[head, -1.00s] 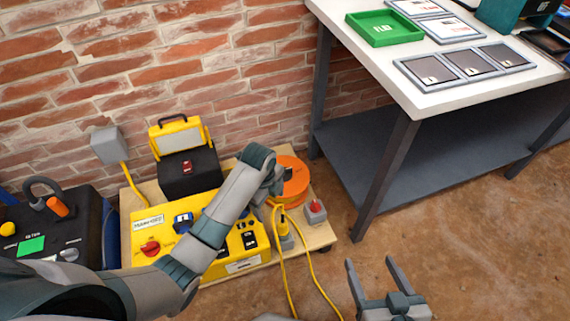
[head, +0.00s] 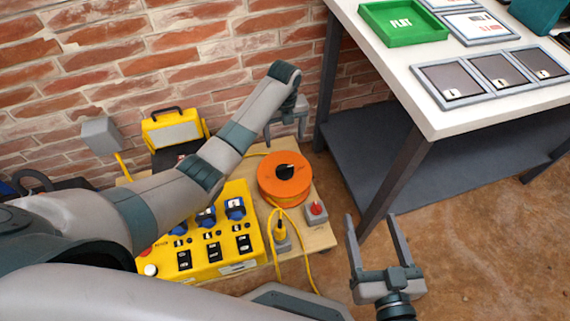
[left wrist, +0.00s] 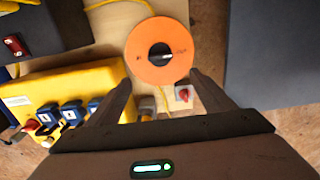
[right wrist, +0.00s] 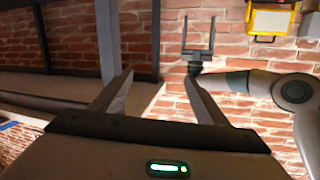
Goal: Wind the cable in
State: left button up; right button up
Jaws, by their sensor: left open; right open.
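An orange cable reel (head: 284,179) with a black knob (head: 285,171) on top sits on a wooden board by the brick wall. In the left wrist view the reel (left wrist: 159,51) lies just beyond the fingertips. Yellow cable (head: 277,217) runs from the reel down over the board's front edge. My left gripper (head: 287,133) is open and empty, above and behind the reel. My right gripper (head: 372,220) is open and empty over the floor, right of the board; the right wrist view (right wrist: 160,80) shows nothing between its fingers.
A yellow control panel (head: 213,258) with blue sockets stands left of the reel. A red button box (head: 316,212) and a grey socket box (head: 281,238) are on the board. A white-topped table (head: 440,121) with a green tray (head: 403,38) stands right.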

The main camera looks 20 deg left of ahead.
pick_arm(q)
jog(key=shift+f, duration=0.1)
jog(key=b, duration=0.2)
send_over(285, 167)
notch_tip(285, 167, down, 6)
notch_tip(285, 167, down, 6)
jog(key=shift+s+r+b, duration=0.1)
jog(key=shift+r+b, duration=0.1)
jog(key=shift+b, duration=0.75)
notch_tip(285, 167, down, 5)
jog(key=shift+r+b, duration=0.15)
jog(key=shift+b, duration=0.85)
jog(key=shift+f, duration=0.5)
pick_arm(e)
jog(key=s+d+r+t+y, duration=0.1)
jog(key=r+t, duration=0.4)
jog(key=r, duration=0.3)
jog(key=s+d+r+t+y, duration=0.1)
jog(key=s+r+t+y, duration=0.1)
jog(key=r+t, duration=0.4)
jog(key=shift+s+r, duration=0.25)
jog(key=shift+r, duration=1.3)
pick_arm(q)
jog(key=c, duration=1)
